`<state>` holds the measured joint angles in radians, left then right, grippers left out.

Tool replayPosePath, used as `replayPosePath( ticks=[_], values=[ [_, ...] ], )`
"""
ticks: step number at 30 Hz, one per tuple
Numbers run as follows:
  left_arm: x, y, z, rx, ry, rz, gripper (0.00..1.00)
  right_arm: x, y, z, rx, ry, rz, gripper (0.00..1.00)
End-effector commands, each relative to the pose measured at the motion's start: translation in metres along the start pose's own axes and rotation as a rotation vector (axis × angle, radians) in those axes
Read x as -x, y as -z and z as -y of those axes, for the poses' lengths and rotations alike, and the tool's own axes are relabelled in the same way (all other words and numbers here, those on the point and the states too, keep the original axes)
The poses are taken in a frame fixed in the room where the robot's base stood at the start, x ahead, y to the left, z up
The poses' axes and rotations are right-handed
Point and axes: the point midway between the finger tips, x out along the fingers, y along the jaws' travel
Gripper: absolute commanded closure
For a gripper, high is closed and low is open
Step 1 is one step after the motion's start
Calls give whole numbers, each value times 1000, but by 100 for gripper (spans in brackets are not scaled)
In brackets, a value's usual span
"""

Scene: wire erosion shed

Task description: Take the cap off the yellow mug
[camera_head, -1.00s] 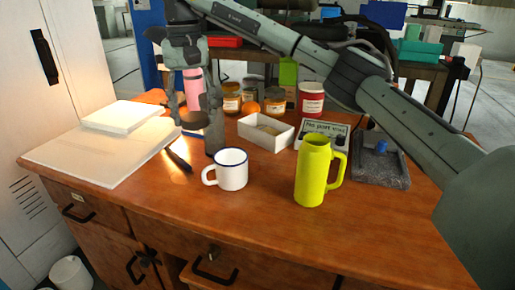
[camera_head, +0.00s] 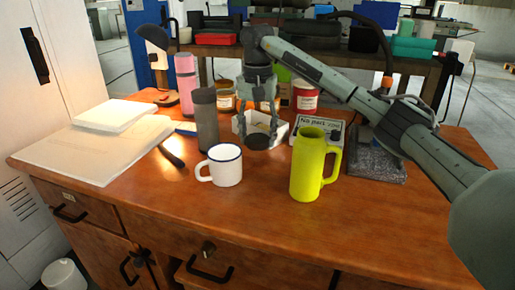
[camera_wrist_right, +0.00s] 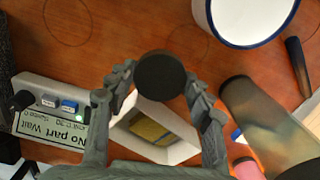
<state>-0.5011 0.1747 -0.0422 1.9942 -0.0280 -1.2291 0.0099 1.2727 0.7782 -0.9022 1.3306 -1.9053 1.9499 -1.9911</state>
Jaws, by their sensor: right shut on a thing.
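The yellow mug (camera_head: 308,170) stands upright on the wooden desk, handle to the right. Its top looks yellow-green, with no dark cap visible on it; I cannot tell whether it is open. My right gripper (camera_head: 258,122) points down behind the white mug, left of the yellow mug and apart from it. It is shut on a dark round cap (camera_head: 257,141), held in front of the white box. In the right wrist view the cap (camera_wrist_right: 160,76) sits between the fingertips of my right gripper (camera_wrist_right: 160,80). My left gripper is out of view.
A white enamel mug (camera_head: 225,168) and a grey tumbler (camera_head: 206,120) stand left of the yellow mug. A white open box (camera_head: 239,126), a sign box (camera_head: 329,128) and a grey stone-like block (camera_head: 385,168) lie behind. The desk's front right is clear.

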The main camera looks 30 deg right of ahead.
Motion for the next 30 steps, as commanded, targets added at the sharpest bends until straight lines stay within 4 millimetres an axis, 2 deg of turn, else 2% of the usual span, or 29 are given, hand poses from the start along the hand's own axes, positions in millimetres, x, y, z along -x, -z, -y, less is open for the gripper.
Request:
replayPosePath(
  ticks=[4,11,22,23,27,30],
  values=[
    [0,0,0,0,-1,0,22,-10,0,0,0,0,-1,83],
    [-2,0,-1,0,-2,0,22,-40,0,0,0,0,0,83],
    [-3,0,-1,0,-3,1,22,-45,0,0,1,2,-1,83],
    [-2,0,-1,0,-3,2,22,-45,0,0,1,2,-1,46],
    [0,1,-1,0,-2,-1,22,-44,0,0,1,2,-1,29],
    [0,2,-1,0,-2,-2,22,-44,0,0,1,1,-1,28]
  ],
)
